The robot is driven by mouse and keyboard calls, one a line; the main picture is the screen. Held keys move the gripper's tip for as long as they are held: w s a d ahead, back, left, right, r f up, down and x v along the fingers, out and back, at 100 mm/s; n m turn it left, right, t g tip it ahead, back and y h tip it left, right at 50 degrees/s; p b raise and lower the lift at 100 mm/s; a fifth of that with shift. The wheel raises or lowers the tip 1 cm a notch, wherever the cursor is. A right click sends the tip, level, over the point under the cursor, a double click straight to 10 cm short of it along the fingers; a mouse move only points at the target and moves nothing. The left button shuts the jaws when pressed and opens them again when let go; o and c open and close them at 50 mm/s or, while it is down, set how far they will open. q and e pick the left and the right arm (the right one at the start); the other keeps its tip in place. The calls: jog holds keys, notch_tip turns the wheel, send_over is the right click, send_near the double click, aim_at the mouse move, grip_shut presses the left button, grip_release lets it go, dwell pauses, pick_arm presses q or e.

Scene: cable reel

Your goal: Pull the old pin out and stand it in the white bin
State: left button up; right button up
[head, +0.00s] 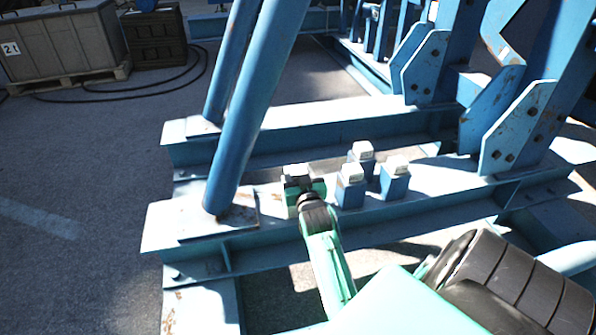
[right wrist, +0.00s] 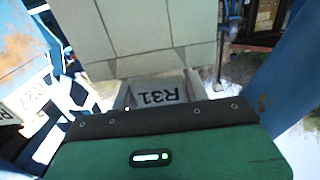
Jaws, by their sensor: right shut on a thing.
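My right gripper (head: 303,186) reaches in from the bottom right on a green arm. It is shut around a pale-topped block, which I take to be a pin (head: 297,170), at the blue steel beam. In the right wrist view a pale face marked R31 (right wrist: 157,92) shows just beyond the gripper's dark edge. The gripper hides most of the held thing, so I cannot tell whether it is still seated. Three blue blocks with white tops (head: 350,185) stand on the beam just right of the gripper. No white bin is in view. My left gripper is not in view.
Blue beams (head: 280,225) run across the middle, with a thick slanted blue tube (head: 245,110) close left of my gripper. Bolted blue plates (head: 515,125) rise at the right. A grey crate (head: 70,45) and black hose lie far left. The asphalt at left is clear.

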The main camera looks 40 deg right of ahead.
jog(key=shift+f, duration=0.2)
jog(key=shift+p, duration=0.35)
dwell(0.5)
jog(key=shift+f, duration=0.3)
dwell(0.3)
jog(key=shift+f, duration=0.3)
jog(key=shift+p, duration=0.35)
dwell(0.4)
jog(key=o, duration=1.4)
jog(key=shift+f, duration=0.1)
